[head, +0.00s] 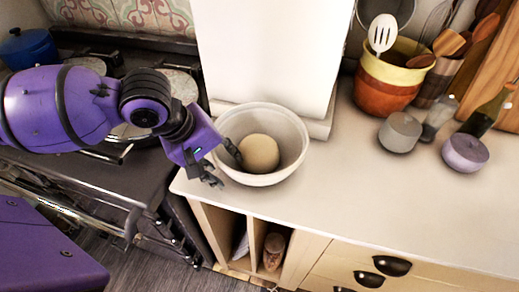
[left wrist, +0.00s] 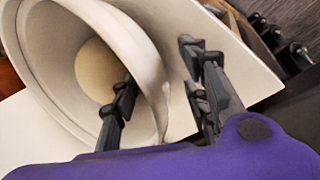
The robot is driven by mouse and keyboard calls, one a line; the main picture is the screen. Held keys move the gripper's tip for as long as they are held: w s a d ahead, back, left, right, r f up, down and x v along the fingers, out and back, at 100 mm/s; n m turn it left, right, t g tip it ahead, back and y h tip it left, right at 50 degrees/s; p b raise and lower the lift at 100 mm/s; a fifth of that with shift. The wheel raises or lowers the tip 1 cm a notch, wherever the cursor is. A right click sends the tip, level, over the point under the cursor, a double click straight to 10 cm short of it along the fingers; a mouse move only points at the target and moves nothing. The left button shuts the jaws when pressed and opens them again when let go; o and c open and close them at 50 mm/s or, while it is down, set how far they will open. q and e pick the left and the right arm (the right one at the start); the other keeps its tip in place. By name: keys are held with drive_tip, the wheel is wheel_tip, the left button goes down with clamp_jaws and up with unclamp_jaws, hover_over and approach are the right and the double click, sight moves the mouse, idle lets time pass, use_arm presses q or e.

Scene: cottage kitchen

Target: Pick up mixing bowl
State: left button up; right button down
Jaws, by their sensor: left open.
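The mixing bowl (head: 262,177) is cream-white and stands upright on the counter near its left end, with a round beige ball of dough (head: 259,153) inside. My left gripper (head: 222,165) is at the bowl's left rim, open. In the left wrist view, the bowl (left wrist: 150,75) shows its rim and wall between the two fingers of my left gripper (left wrist: 160,85). One finger is on the inner side, by the dough (left wrist: 103,70), and the other is outside, with a gap to the wall. I cannot tell whether the inner finger touches the bowl. My right gripper is not in view.
A white block-like pillar (head: 265,55) stands right behind the bowl. A stove (head: 80,165) is to the left, beyond the counter edge. The counter (head: 370,205) front is clear.

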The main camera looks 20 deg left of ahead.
use_arm(q)
drive_tip(key=shift+f, duration=0.2)
clamp_jaws()
idle(0.5)
drive_tip(key=shift+r, duration=0.1)
